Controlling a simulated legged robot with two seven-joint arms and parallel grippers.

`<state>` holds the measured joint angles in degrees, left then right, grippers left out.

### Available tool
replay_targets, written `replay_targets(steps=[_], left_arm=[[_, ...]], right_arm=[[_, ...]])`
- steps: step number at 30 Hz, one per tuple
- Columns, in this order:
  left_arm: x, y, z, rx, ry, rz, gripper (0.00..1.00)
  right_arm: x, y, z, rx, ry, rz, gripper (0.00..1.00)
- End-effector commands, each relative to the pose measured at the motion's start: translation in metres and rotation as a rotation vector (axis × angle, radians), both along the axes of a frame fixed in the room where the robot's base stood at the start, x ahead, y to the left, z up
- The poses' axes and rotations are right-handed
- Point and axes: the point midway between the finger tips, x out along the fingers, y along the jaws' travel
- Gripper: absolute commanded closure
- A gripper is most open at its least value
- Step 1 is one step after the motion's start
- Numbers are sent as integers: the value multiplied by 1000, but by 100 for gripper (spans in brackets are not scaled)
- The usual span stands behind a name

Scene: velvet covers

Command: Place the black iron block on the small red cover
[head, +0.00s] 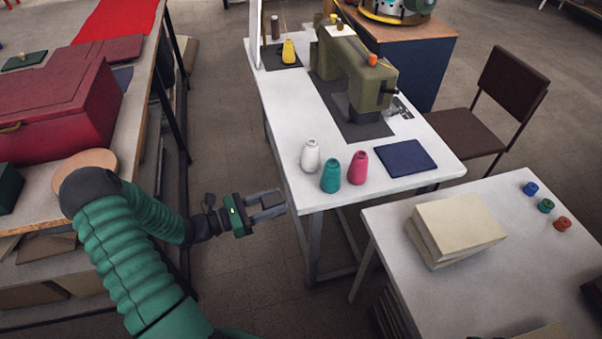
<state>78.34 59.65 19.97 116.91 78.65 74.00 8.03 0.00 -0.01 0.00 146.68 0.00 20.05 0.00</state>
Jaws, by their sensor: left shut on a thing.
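My left gripper (272,204) is in the aisle, left of the white sewing table's front leg. It is shut on a small dark thing between its fingers, which looks like the black iron block (268,201); little of it shows. A flat dark red piece (95,53) lies on the left table behind the dark red box, and may be the small red cover. A larger bright red cloth (117,18) lies farther back on that table. The gripper is well apart from both. My right gripper is out of view.
The white table (290,110) holds a green sewing machine (352,68), several thread cones and a dark blue cover (405,158). The left table bears a dark red box (55,115). A nearer right table holds cream books (455,228). Bare floor lies between the tables.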

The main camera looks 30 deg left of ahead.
Motion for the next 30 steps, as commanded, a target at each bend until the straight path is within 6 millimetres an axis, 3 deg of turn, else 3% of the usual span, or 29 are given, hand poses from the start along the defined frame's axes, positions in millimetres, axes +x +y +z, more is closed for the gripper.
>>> replay_targets(steps=[5, 8, 14, 18, 21, 24, 30], left_arm=[[-5, -3, 3, -2, -6, -1, 100], [-3, -16, 3, -5, -4, 3, 100], [0, -77, 0, -14, 0, 31, 100], [-5, -128, -3, -16, 1, 47, 100], [-10, -155, -5, -12, 1, 51, 100], [-14, -170, -6, -7, -2, 49, 100], [-16, -175, -9, -1, -4, 50, 100]], right_arm=[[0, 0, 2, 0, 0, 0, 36], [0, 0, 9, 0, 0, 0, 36], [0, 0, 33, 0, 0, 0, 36], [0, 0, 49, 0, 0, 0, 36], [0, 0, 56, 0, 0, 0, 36], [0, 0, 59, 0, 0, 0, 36], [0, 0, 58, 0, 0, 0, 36]])
